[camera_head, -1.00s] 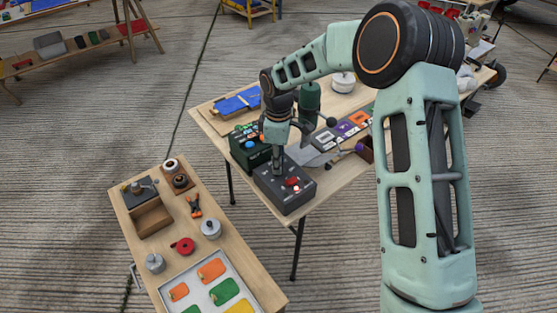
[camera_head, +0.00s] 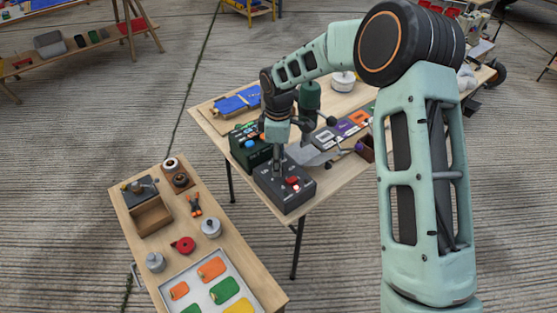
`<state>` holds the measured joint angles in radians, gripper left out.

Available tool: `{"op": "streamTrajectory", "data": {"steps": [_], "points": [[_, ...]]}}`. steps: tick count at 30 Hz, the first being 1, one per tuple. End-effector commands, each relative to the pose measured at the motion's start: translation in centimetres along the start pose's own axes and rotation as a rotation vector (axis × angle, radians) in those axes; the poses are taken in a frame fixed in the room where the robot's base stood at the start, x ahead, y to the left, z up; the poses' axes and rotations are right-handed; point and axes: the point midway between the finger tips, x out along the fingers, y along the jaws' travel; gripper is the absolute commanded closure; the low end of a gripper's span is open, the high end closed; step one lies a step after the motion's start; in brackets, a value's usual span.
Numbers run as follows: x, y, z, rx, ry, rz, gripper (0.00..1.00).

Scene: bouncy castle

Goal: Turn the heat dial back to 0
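A dark grey control box (camera_head: 287,198) sits at the front left corner of the long wooden table. A red switch or knob (camera_head: 293,182) stands out on its top, with a small light patch just below it. My gripper (camera_head: 279,160) points down at the back left part of the box's top, very close to it or touching it. No heat dial can be made out for certain; the gripper covers part of the box top. The scale marks are too small to read. The gap between the fingertips is too small to judge.
A dark green box (camera_head: 249,156) with a blue button stands just left of my gripper. A dark green cylinder (camera_head: 310,97) stands behind it. A grey sheet (camera_head: 312,155) lies to the right. A lower bench (camera_head: 213,254) with tools and a tray is at the front left.

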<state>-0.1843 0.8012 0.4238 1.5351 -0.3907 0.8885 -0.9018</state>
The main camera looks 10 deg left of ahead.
Motion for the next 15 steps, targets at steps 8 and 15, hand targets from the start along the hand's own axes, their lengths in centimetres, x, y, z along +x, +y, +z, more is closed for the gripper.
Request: {"op": "streamTrajectory", "data": {"steps": [8,15], "points": [[-1.0,0.1,0.0,0.001,0.001,0.002,0.59],[-5.8,0.1,0.0,0.001,0.001,0.004,0.59]]}}
